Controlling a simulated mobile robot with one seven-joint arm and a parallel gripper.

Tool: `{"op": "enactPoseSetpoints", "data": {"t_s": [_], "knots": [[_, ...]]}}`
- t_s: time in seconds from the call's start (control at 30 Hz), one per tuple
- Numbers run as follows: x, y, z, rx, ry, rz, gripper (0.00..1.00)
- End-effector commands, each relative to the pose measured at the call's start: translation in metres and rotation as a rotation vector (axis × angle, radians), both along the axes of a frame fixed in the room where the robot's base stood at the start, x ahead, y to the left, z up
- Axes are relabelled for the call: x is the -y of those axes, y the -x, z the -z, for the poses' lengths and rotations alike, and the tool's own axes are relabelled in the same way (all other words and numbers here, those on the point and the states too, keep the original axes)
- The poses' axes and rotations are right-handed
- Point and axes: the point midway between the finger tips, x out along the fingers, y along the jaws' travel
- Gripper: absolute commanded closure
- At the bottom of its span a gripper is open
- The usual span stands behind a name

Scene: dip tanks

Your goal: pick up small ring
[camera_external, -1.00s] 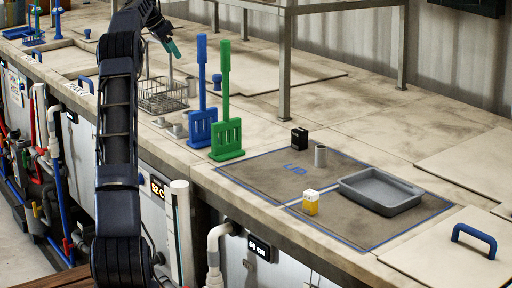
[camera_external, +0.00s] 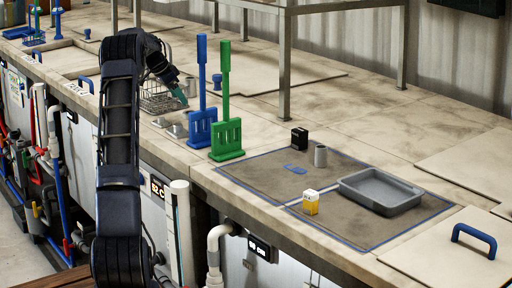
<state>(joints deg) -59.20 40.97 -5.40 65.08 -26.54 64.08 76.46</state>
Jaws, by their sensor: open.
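My gripper (camera_external: 180,97) has teal fingers and hangs low over the worktop, just left of the blue upright rack (camera_external: 202,128) and beside the wire basket (camera_external: 158,98). It is open, and I see nothing held in it. Small flat metal pieces (camera_external: 178,130) lie on the worktop below and in front of the gripper. I cannot make out for certain which thing is the small ring; it is too small or is hidden by the arm and gripper.
A green upright rack (camera_external: 226,140) stands right of the blue one. Farther right are a black box (camera_external: 299,138), a grey cylinder (camera_external: 320,156), a yellow and white box (camera_external: 310,203) and a grey tray (camera_external: 381,192). A shelf post (camera_external: 284,65) stands behind.

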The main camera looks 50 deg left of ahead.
Motion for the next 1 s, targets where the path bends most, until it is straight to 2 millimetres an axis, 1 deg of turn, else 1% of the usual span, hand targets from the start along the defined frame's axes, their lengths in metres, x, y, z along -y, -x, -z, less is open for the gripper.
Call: {"op": "enactPoseSetpoints", "data": {"t_s": [0.03, 0.1, 0.37, 0.53, 0.6, 0.7, 0.93, 0.97, 1.0], "knots": [[0.001, -0.004, 0.008, -0.001, 0.002, 0.001, 0.25], [0.002, -0.008, 0.015, 0.0, 0.002, 0.0, 0.25], [0.001, -0.018, 0.029, 0.0, 0.001, 0.0, 0.25], [-0.001, -0.032, 0.046, -0.001, 0.002, 0.001, 0.25], [-0.001, -0.036, 0.055, -0.002, 0.002, 0.0, 0.25], [0.0, -0.04, 0.062, -0.001, 0.001, 0.0, 0.25], [0.0, -0.042, 0.064, -0.001, 0.0, 0.0, 0.25], [0.0, -0.042, 0.064, -0.001, 0.0, 0.0, 0.27], [0.0, -0.042, 0.064, -0.001, 0.0, 0.0, 0.34]]}}
